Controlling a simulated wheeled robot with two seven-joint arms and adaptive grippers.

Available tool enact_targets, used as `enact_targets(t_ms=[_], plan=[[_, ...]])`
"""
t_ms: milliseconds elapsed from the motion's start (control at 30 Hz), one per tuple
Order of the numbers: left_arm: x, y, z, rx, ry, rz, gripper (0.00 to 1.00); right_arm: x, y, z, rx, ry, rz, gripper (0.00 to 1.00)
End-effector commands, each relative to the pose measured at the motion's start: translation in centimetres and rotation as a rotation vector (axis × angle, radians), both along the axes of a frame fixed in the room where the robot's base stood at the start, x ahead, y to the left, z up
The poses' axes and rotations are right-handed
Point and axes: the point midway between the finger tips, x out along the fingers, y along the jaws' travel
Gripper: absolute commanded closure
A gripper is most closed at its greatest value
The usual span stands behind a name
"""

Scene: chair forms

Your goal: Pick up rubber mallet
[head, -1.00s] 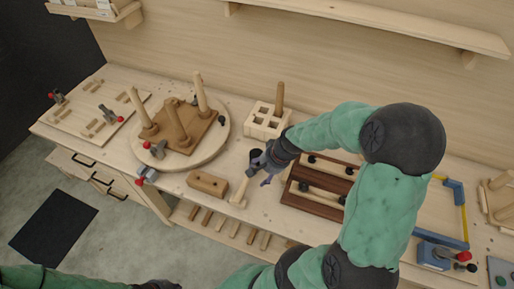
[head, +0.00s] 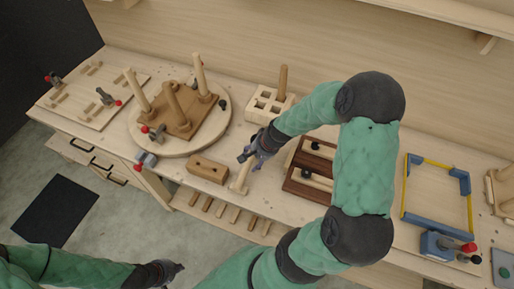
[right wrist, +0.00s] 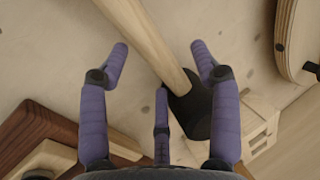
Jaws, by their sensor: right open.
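The rubber mallet lies on the bench; in the head view its pale wooden handle (head: 239,180) shows just below my right gripper (head: 250,157), which hides the mallet head. In the right wrist view the handle (right wrist: 148,38) runs diagonally between the spread purple fingers of my right gripper (right wrist: 160,62), and the black head (right wrist: 190,110) is near the right finger. The right gripper is open, over the mallet; I cannot tell whether any finger touches it. My left gripper (head: 172,268) is low in the head view, away from the bench; its finger opening is unclear.
A drilled wooden block (head: 208,168) lies just left of the mallet. A slotted wooden holder (head: 268,103) stands behind, and a dark-framed fixture (head: 300,188) is close on the right. A round board with pegs (head: 140,146) is further left.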

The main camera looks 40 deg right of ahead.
Motion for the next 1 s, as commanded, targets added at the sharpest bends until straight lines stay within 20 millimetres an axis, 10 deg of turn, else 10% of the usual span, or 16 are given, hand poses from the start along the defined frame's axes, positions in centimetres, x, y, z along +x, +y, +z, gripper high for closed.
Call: enact_targets(t_ms=[400,633,1000], plan=[[0.0,0.0,-0.46,0.0,0.0,0.0,1.0,0.51,0.31,-1.56,-0.002,0.0,0.001,0.37],[0.0,0.0,-0.46,0.0,0.0,0.0,1.0,0.49,0.31,-1.57,0.0,0.001,0.0,0.99],[0.01,-0.01,-0.35,0.0,0.0,0.0,1.0,0.55,0.25,-1.29,-0.003,-0.001,0.0,1.0]])
